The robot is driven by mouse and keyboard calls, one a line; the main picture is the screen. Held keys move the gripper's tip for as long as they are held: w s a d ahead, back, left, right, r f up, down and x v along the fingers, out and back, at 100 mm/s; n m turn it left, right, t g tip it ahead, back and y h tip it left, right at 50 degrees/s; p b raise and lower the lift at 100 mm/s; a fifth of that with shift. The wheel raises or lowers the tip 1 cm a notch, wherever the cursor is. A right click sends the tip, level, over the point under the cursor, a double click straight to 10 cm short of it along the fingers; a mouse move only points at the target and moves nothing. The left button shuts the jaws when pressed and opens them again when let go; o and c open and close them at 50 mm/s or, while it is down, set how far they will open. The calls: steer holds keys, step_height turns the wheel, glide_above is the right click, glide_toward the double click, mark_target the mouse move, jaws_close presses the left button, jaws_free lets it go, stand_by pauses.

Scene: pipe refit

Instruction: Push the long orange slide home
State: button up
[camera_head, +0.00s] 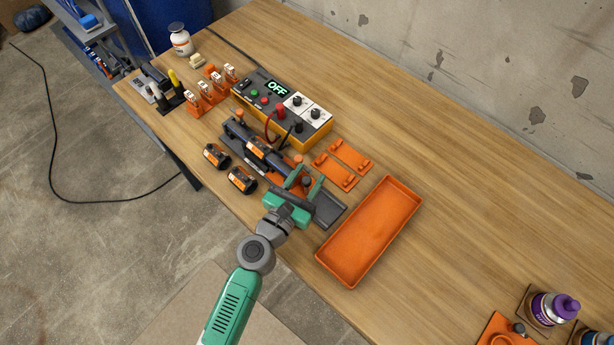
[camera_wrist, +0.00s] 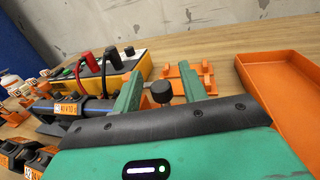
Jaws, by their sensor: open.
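The grey pipe fixture (camera_head: 232,148) lies on the bench with a dark, orange-labelled pipe (camera_head: 258,147) in it. A narrow orange part, probably the long slide (camera_head: 290,181), shows at the fixture's right end, mostly hidden by my gripper. My gripper (camera_head: 307,182) is open over that end. In the wrist view its green fingers (camera_wrist: 160,84) stand apart, with a black knob (camera_wrist: 161,93) between them. I cannot tell whether either finger touches the knob. The pipe's label (camera_wrist: 69,108) also shows there, left of my fingers.
The tester box (camera_head: 284,108) reading OFF stands behind the fixture. Two dark cylinders (camera_head: 242,180) lie in front.

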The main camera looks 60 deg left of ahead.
steer(key=b+v, duration=0.1)
steer(key=v, duration=0.2)
steer(key=b+v, duration=0.1)
steer(key=v, duration=0.3)
steer(key=shift+s+f, duration=0.1)
steer(key=shift+f, duration=0.1)
steer(key=shift+s+d+r, duration=0.15)
steer(key=shift+s+d, duration=0.05)
steer(key=shift+s, duration=0.05)
